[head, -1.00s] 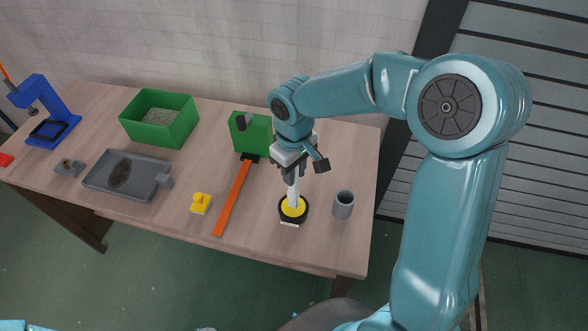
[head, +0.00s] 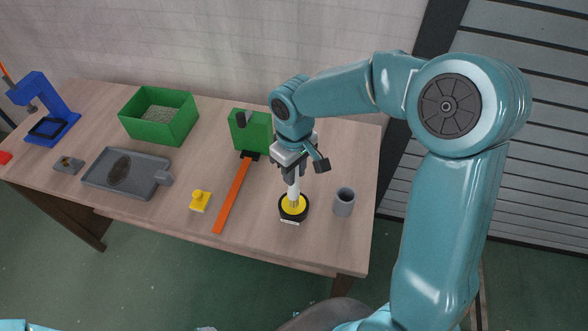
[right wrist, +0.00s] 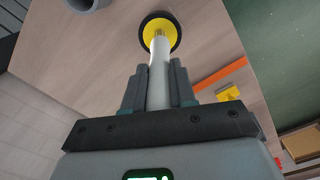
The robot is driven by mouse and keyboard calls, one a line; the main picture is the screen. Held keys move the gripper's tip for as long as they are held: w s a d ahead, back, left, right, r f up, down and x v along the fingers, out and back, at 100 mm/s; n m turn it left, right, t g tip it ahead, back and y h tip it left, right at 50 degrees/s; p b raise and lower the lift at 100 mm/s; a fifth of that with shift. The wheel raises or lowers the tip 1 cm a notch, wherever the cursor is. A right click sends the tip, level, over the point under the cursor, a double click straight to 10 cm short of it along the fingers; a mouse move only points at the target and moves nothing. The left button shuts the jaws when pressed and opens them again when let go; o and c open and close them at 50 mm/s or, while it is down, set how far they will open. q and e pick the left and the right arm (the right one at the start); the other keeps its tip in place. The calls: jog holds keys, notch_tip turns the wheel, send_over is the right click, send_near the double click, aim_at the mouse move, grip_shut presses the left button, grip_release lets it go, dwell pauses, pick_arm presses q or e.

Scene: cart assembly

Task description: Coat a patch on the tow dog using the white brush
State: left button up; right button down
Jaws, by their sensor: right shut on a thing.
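The white brush (head: 293,187) is held by my right gripper (head: 291,171), whose jaws are shut around its handle. Its lower end reaches into a round black pot (head: 282,213) with yellow inside, near the table's front edge. In the right wrist view, the white handle (right wrist: 159,85) stands between the two dark fingers of my right gripper (right wrist: 160,78), and its far end meets the yellow in the black pot (right wrist: 177,31). I cannot tell for certain which part is the tow dog; a small yellow piece (head: 200,201) lies left of the orange bar. My left gripper is not in view.
A grey cup (head: 344,203) stands right of the pot. An orange bar (head: 232,194) runs from a green block (head: 258,132). A grey tray (head: 100,180), small grey block (head: 69,165), green bin (head: 187,121) and blue stand (head: 62,107) are further left.

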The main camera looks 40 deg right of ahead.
dwell(0.4)
notch_tip(320, 180, up, 7)
jog(key=p, duration=0.5)
dwell(0.7)
